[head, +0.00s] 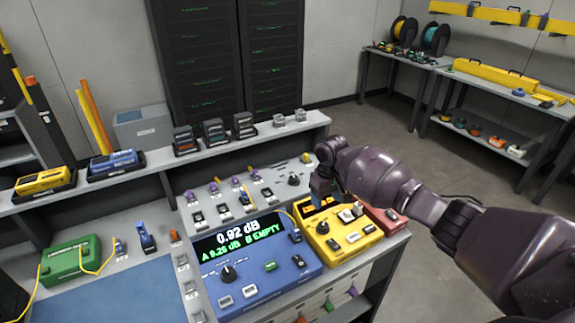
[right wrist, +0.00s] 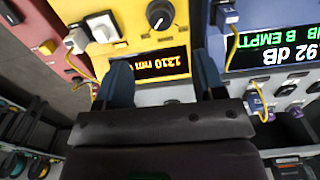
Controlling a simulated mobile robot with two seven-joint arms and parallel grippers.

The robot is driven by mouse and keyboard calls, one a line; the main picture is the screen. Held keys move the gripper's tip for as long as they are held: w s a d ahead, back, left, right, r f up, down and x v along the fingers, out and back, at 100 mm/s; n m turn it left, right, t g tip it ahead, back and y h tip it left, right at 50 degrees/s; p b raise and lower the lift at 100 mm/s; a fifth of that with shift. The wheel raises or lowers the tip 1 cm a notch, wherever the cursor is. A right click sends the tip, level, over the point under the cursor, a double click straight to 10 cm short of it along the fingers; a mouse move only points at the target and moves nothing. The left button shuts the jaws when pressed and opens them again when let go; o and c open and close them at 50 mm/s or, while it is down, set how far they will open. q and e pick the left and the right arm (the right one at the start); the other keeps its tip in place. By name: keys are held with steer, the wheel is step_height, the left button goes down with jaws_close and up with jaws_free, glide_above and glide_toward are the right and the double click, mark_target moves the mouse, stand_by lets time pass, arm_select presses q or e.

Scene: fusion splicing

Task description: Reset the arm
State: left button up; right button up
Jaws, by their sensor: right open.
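My right arm (head: 385,180) comes in from the right in the head view. Its gripper (head: 322,190) points down over the back of the yellow unit (head: 345,238). In the right wrist view the two fingers of the gripper (right wrist: 163,78) stand apart with nothing between them. The yellow unit's display, reading 1310 nm, shows beyond them. I cannot tell whether the fingertips touch the unit. My left arm and gripper are not in view.
A blue meter (head: 265,282) reading 0.92 dB and "B EMPTY" sits left of the yellow unit, and a red unit (head: 385,217) right of it. A green box (head: 70,260) with a yellow fibre is at the left. A raised shelf (head: 225,148) runs behind. Open floor lies right.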

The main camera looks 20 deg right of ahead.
steer(key=w+a+r+n+t, duration=0.2)
steer(key=w+a+r+t, duration=0.25)
steer(key=w+t, duration=0.3)
steer(key=s+a+f+n+t+y, duration=0.2)
steer(key=s+a+n+t+y, duration=0.1)
steer(key=s+a+t, duration=0.4)
steer(key=s+f+m+g+h+b, duration=0.1)
steer(key=s+f, duration=0.4)
steer(key=s, duration=0.5)
steer(key=s+f+m+g+h, duration=0.1)
steer(key=s+f, duration=0.4)
steer(key=s, duration=0.5)
steer(key=s+d+f+m+g+h+b, duration=0.1)
steer(key=s+f+m, duration=0.1)
steer(key=s+f, duration=0.4)
steer(key=s, duration=0.4)
steer(key=shift+m+b, duration=0.3)
steer(key=shift+m, duration=0.1)
steer(key=shift+s+f, duration=0.1)
